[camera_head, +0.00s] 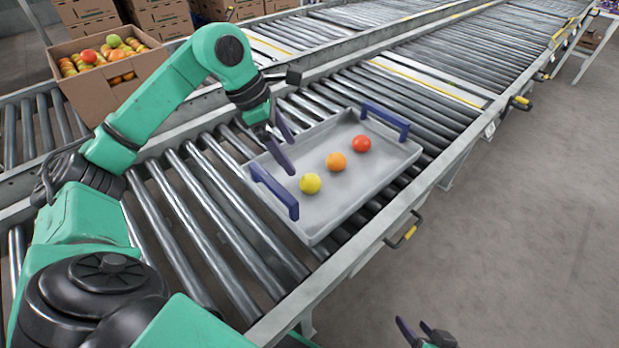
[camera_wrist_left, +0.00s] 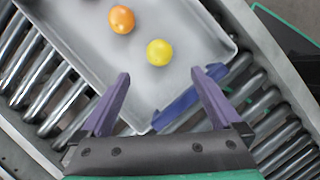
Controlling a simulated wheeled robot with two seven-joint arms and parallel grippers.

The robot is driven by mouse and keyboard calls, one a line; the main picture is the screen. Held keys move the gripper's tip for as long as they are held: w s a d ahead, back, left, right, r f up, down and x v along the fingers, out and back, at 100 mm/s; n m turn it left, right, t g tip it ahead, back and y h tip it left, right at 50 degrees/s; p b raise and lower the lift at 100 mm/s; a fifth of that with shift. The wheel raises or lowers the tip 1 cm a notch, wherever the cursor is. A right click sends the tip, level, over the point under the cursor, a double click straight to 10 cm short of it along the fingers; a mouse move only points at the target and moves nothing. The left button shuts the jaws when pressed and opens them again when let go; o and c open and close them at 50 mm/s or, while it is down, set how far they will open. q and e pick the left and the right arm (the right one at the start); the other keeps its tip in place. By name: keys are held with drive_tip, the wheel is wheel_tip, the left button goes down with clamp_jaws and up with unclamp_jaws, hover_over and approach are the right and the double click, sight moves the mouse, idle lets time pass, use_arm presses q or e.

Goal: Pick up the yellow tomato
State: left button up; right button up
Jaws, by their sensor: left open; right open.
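The yellow tomato (camera_head: 310,183) lies in the grey tray near its left end, by a blue handle. It also shows in the left wrist view (camera_wrist_left: 159,52), beyond my fingertips and between their lines. My left gripper (camera_head: 285,151) is open and empty above the tray's left part, up and left of the yellow tomato in the head view. Its spread purple fingers show in the left wrist view (camera_wrist_left: 160,76). My right gripper (camera_head: 420,332) is open at the bottom edge of the head view, over the floor and away from the tray; it is partly cut off.
The grey tray (camera_head: 372,190) rests on the roller conveyor. An orange tomato (camera_head: 336,161) and a red tomato (camera_head: 361,144) lie in it beyond the yellow one. Blue handles (camera_head: 274,191) (camera_head: 385,121) rise at both ends. A cardboard box (camera_head: 112,97) of tomatoes stands at the back left.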

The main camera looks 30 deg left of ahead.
sight(305, 178)
use_arm(q)
drive_tip(key=b+x, duration=0.2)
drive_tip(key=x, duration=0.8)
drive_tip(key=shift+w+f+b, duration=0.1)
drive_tip(key=shift+f+b, duration=0.3)
drive_tip(key=shift+r, duration=0.1)
drive_tip(key=shift+c, duration=0.3)
use_arm(e)
drive_tip(key=a+t, duration=0.1)
drive_tip(key=a+f+t+y, duration=0.1)
drive_tip(key=a, duration=0.1)
drive_tip(key=a+f+m+t+y, duration=0.1)
drive_tip(key=a+t, duration=0.1)
drive_tip(key=shift+w+a+f, duration=0.2)
drive_tip(key=shift+w+f, duration=0.05)
use_arm(q)
drive_tip(key=c, duration=0.9)
